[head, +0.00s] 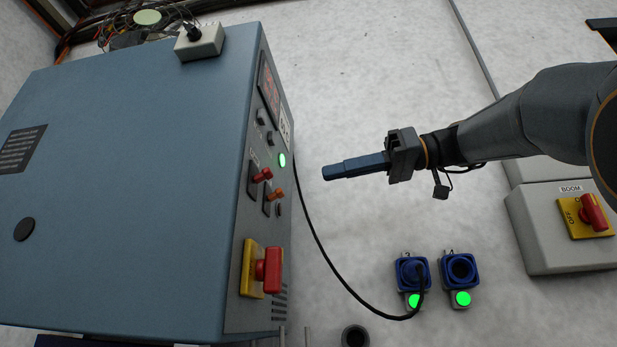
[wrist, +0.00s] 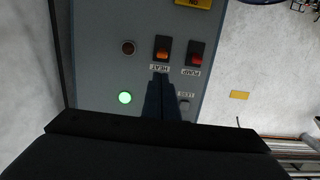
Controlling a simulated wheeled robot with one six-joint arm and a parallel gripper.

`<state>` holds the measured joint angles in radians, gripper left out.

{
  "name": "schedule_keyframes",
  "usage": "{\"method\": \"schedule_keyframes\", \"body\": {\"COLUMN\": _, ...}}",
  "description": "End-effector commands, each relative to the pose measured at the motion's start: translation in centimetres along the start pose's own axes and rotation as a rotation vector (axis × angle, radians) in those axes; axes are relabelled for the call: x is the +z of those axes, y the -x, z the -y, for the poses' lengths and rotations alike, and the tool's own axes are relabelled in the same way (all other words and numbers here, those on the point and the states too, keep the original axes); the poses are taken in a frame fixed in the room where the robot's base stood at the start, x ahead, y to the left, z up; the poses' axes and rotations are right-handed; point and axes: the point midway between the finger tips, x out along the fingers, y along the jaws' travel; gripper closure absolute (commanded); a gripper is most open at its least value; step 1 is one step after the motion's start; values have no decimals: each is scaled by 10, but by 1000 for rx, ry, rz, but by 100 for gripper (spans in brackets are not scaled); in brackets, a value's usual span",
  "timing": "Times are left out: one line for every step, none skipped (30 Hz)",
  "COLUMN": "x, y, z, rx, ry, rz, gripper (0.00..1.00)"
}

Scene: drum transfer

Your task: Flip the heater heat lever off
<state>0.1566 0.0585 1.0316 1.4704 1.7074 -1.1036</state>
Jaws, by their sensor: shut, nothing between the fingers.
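The heater (head: 130,170) is a large blue-grey box at the left of the head view, its control panel facing right. The heat lever (head: 275,194) is orange, below and right of the red pump lever (head: 262,175). In the wrist view the heat lever (wrist: 163,46) sits above its upside-down HEAT label, with the pump lever (wrist: 196,58) to its right. My gripper (head: 326,173) is shut and empty, its fingers pointing left at the panel with a gap between. In the wrist view my fingertips (wrist: 160,78) overlap the area just under the HEAT label.
A green lamp (head: 282,159) glows on the panel. A red rotary switch on a yellow plate (head: 250,268) is lower down. A black cable (head: 325,250) runs from the heater to a blue socket (head: 411,272), with another socket (head: 461,268) beside it. A BOOM switch box (head: 545,240) stands right.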

Motion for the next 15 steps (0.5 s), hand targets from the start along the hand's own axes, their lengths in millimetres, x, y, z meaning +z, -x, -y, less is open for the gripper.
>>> {"method": "schedule_keyframes", "body": {"x": -2, "y": -6, "z": 2, "rx": -4, "ry": 1, "rz": -1, "gripper": 100}}
{"method": "schedule_keyframes", "body": {"x": -2, "y": -10, "z": 2, "rx": -4, "ry": 1, "rz": -1, "gripper": 100}}
{"method": "schedule_keyframes", "body": {"x": -2, "y": -15, "z": 2, "rx": -5, "ry": -1, "rz": -1, "gripper": 100}}
{"method": "schedule_keyframes", "body": {"x": -3, "y": -20, "z": 3, "rx": -6, "ry": -1, "rz": 0, "gripper": 100}}
{"method": "schedule_keyframes", "body": {"x": -3, "y": -26, "z": 3, "rx": -6, "ry": -1, "rz": 1, "gripper": 100}}
{"method": "schedule_keyframes", "body": {"x": -3, "y": -33, "z": 3, "rx": -7, "ry": -1, "rz": 0, "gripper": 100}}
{"method": "schedule_keyframes", "body": {"x": -4, "y": -39, "z": 3, "rx": -7, "ry": -1, "rz": -1, "gripper": 100}}
{"method": "schedule_keyframes", "body": {"x": -3, "y": -44, "z": 3, "rx": -7, "ry": -2, "rz": 0, "gripper": 100}}
{"method": "schedule_keyframes", "body": {"x": -3, "y": -52, "z": 3, "rx": -7, "ry": -2, "rz": 1, "gripper": 100}}
{"method": "schedule_keyframes", "body": {"x": -3, "y": -57, "z": 3, "rx": -7, "ry": -2, "rz": 1, "gripper": 100}}
{"method": "schedule_keyframes", "body": {"x": -3, "y": -62, "z": 3, "rx": -8, "ry": -2, "rz": 0, "gripper": 100}}
{"method": "schedule_keyframes", "body": {"x": -3, "y": -68, "z": 3, "rx": -6, "ry": -2, "rz": 0, "gripper": 100}}
{"method": "schedule_keyframes", "body": {"x": -3, "y": -72, "z": 3, "rx": -7, "ry": -2, "rz": 0, "gripper": 100}}
{"method": "schedule_keyframes", "body": {"x": -3, "y": -76, "z": 3, "rx": -7, "ry": -2, "rz": 0, "gripper": 100}}
{"method": "schedule_keyframes", "body": {"x": -3, "y": -81, "z": 3, "rx": -6, "ry": -1, "rz": 0, "gripper": 100}}
